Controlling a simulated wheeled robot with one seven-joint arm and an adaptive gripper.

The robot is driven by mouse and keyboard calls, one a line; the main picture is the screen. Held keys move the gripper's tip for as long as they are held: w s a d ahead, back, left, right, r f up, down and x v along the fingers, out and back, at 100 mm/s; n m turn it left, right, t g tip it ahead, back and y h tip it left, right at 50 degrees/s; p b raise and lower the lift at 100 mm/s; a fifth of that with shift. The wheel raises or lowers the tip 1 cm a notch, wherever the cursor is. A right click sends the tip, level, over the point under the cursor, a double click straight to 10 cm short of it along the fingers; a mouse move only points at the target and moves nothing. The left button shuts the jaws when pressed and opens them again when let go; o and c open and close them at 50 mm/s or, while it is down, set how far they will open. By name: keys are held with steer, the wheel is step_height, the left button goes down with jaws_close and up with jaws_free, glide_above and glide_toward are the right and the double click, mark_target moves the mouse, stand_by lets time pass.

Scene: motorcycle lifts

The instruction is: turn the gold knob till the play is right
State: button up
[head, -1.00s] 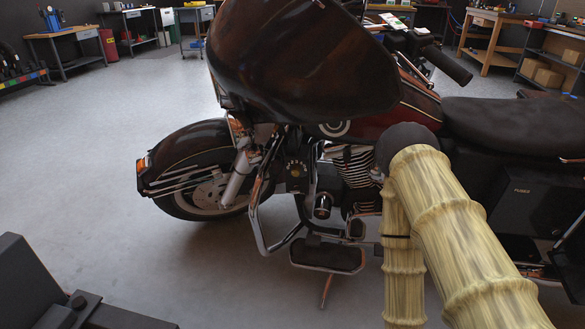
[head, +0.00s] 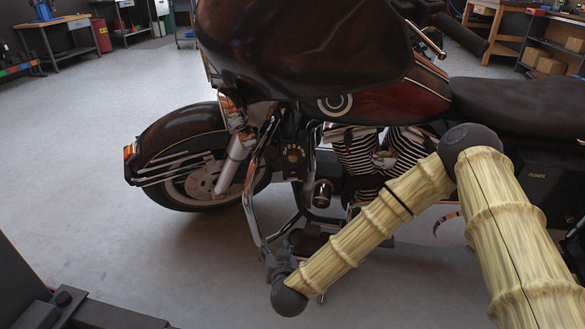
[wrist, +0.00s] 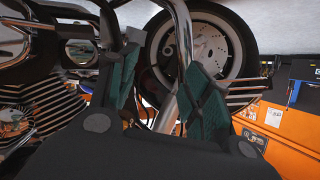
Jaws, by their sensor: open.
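The gold knob (head: 293,155) is small and sits on a dark plate with pale markings (head: 293,148), on the motorcycle's front left of the engine in the head view. I cannot read its setting. My gripper (head: 272,257) is open, below and left of the knob, beside the lower part of the chrome crash bar (head: 252,215). In the wrist view my two green-padded fingers (wrist: 160,85) stand apart, with a chrome tube (wrist: 180,45) showing between them. I cannot tell whether they touch it. I cannot make out the knob in the wrist view.
The front wheel (head: 200,188) and fender are left of the knob, and the dark fairing (head: 310,50) hangs above. The finned engine (head: 365,160) is to the right. The floor (head: 90,150) at left is clear. Workbenches (head: 55,40) stand at the back.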

steer(key=w+r+m+t+h+b, duration=0.1)
steer(key=w+r+m+t+h, duration=0.15)
steer(key=w+r, duration=0.55)
steer(key=m+t+h+b, duration=0.1)
steer(key=m+t+h, duration=0.1)
steer(key=h, duration=0.2)
glide_toward(293, 159)
steer(key=w+b, duration=0.1)
steer(key=w, duration=0.1)
steer(key=w+d+b, duration=0.1)
steer(key=w+b, duration=0.1)
steer(key=w, duration=0.1)
steer(key=w+b, duration=0.1)
steer(key=w, duration=0.2)
steer(key=shift+w+d+b, duration=0.15)
steer(key=shift+d+b, duration=0.1)
steer(key=shift+b, duration=0.1)
steer(key=shift+w+r, duration=0.15)
steer(key=shift+w, duration=0.35)
steer(key=c, duration=1)
